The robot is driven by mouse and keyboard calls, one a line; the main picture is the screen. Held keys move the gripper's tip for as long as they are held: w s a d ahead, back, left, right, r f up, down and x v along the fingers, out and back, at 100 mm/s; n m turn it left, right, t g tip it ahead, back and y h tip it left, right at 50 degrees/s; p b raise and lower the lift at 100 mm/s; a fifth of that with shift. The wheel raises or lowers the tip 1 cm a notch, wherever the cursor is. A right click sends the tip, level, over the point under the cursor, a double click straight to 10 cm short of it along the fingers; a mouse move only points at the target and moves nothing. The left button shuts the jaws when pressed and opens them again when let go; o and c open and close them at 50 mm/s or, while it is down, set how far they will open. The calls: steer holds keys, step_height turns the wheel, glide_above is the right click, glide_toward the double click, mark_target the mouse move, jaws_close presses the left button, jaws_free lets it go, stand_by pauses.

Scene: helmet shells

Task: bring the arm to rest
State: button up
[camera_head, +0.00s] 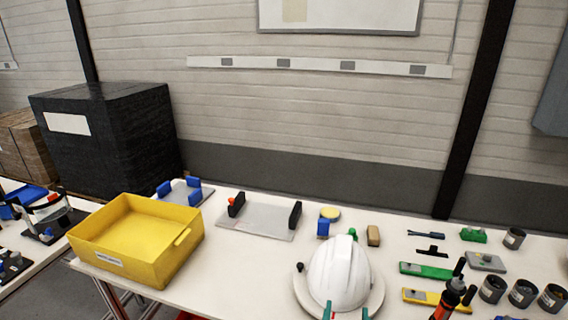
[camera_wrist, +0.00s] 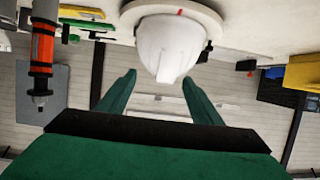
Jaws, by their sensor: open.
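My gripper (camera_head: 346,312) shows at the bottom edge of the head view as two green fingertips in front of the white helmet shell (camera_head: 340,270). In the wrist view my gripper (camera_wrist: 159,88) has its two green fingers spread apart with nothing between them. The helmet shell (camera_wrist: 168,45) shows beyond the fingertips there, apart from them. It sits on a pale round base (camera_head: 375,295) on the white table. Most of my arm is out of the head view.
A yellow bin (camera_head: 140,262) stands at the table's left. A grey plate with black posts (camera_head: 255,220) lies behind. A red and black screwdriver (camera_head: 447,302), a green tool (camera_head: 426,271) and several dark cups (camera_head: 523,293) crowd the right. Bare table (camera_head: 240,275) lies between bin and helmet.

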steer(key=s+a+f+n+y, duration=0.1)
steer(key=s+a+f, duration=0.4)
steer(key=s+f, duration=0.2)
steer(key=s+a+f+y, duration=0.1)
steer(key=s+a+f, duration=0.45)
steer(key=s, duration=0.25)
steer(key=s+a+n+t, duration=0.1)
steer(key=s+a, duration=0.1)
steer(key=s, duration=0.7)
steer(key=s+a+n+t+y, duration=0.1)
steer(key=s+a, duration=0.1)
steer(key=s, duration=0.7)
steer(key=shift+s+a+y, duration=0.15)
steer(key=shift+a+y, duration=0.05)
steer(key=shift+y, duration=0.1)
steer(key=shift+c, duration=0.3)
